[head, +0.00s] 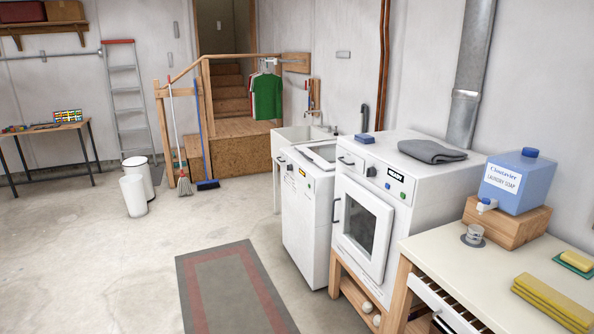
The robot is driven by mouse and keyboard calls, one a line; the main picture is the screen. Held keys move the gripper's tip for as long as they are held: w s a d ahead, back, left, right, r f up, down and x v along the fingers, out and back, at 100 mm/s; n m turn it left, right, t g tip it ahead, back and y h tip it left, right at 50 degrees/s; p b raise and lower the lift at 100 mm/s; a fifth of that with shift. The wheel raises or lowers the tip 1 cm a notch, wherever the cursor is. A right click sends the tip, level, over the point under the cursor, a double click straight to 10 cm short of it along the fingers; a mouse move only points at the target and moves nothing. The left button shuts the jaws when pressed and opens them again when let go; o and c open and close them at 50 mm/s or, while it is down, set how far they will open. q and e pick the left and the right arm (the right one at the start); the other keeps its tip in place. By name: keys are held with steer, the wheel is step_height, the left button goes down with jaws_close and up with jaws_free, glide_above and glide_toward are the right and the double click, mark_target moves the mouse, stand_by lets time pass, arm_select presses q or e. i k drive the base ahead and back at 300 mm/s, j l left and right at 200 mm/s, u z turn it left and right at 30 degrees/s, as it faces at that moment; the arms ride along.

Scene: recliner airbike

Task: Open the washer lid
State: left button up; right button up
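The white top-loading washer (306,220) stands in the middle right of the head view, between the utility sink and the front-door machine. Its lid (321,152) is on the top face, with a pale, glass-like panel in it, and looks shut and flat. The lid's right part is partly hidden by the neighbouring machine. Neither of my grippers is in the view.
A white front-door machine (365,228) stands right of the washer with a grey folded cloth (432,151) on top. A counter (500,270) with a blue soap jug (517,181) is at the right. A grey-red rug (235,293) lies on open floor.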

mark_target(303, 150)
steer(key=i+j+u, duration=0.3)
steer(key=i, duration=0.65)
steer(key=i+u, duration=0.3)
steer(key=i, duration=0.7)
